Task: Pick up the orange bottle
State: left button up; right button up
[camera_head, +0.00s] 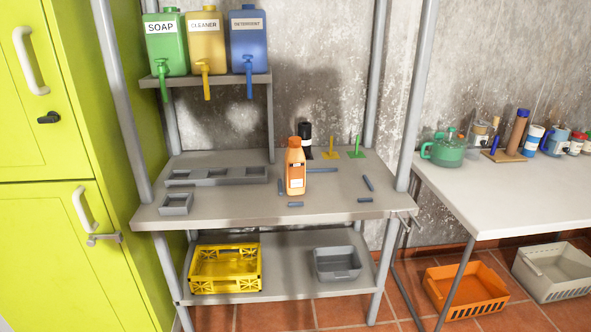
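The orange bottle (295,168) stands upright on the middle shelf of a grey rack. It has an orange cap and a pale label with some markings. A dark bottle (305,136) stands just behind it, partly hidden by it. Neither of my grippers shows in the head view.
Grey square holders (176,205) sit left on the grey shelf (240,208). Yellow and green upright pieces stand behind right. Soap, cleaner and detergent dispensers (206,42) stand on the upper shelf. A yellow crate (225,268) is below. Rack posts (411,100) flank the shelf.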

aim_at(294, 160)
jog(key=i+l, duration=0.15)
jog(key=i, duration=0.35)
jog(key=i+l, duration=0.15)
jog(key=i, duration=0.35)
jog(key=i+l, duration=0.15)
jog(key=i, duration=0.4)
